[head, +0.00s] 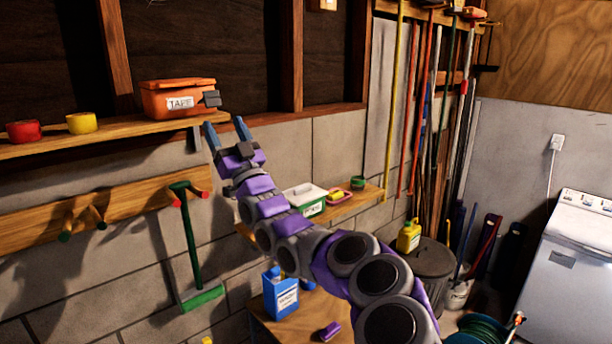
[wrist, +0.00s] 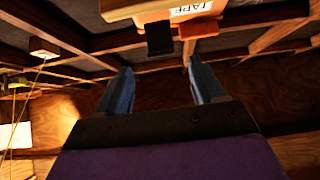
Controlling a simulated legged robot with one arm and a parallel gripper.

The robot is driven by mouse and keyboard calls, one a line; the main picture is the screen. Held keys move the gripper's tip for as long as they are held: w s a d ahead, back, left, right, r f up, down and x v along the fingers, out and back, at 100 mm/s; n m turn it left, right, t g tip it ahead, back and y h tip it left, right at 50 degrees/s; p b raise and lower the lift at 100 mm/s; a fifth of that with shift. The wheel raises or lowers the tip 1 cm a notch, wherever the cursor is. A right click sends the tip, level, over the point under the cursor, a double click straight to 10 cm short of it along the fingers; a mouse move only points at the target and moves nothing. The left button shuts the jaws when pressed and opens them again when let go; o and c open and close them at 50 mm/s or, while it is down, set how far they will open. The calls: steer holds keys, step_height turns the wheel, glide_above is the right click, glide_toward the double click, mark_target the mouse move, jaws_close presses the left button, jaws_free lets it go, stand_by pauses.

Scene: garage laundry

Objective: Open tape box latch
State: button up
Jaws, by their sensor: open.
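The orange tape box (head: 178,100) with a white TAPE label stands on the upper wooden shelf in the head view. A dark latch piece (head: 211,98) sticks out at its right front. In the wrist view the box (wrist: 152,16) is at the top edge, partly cut off, its label upside down. My gripper (head: 224,127) is open and empty, just below and right of the latch in the head view. Its blue fingers (wrist: 157,82) are spread and appear apart from the tabs.
A red tape roll (head: 24,132) and a yellow one (head: 81,123) sit left on the upper shelf (head: 95,137). A green-handled tool (head: 188,240) hangs below. A lower shelf (head: 345,207) holds a white-and-green box (head: 304,199). Long-handled tools stand along the right wall.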

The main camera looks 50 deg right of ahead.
steer(key=b+v, duration=0.2)
steer(key=v, duration=0.6)
steer(key=s+d+f+m+g+h+b, duration=0.1)
steer(key=d+f+g+h, duration=0.1)
steer(key=d, duration=0.8)
steer(key=s+d+f+m+g+h+b, duration=0.1)
steer(key=d+f+h, duration=0.4)
steer(key=d, duration=0.5)
steer(key=shift+s+d+f+g+b, duration=0.2)
steer(key=shift+s+f+g+b, duration=0.1)
steer(key=shift+s+f+g, duration=0.25)
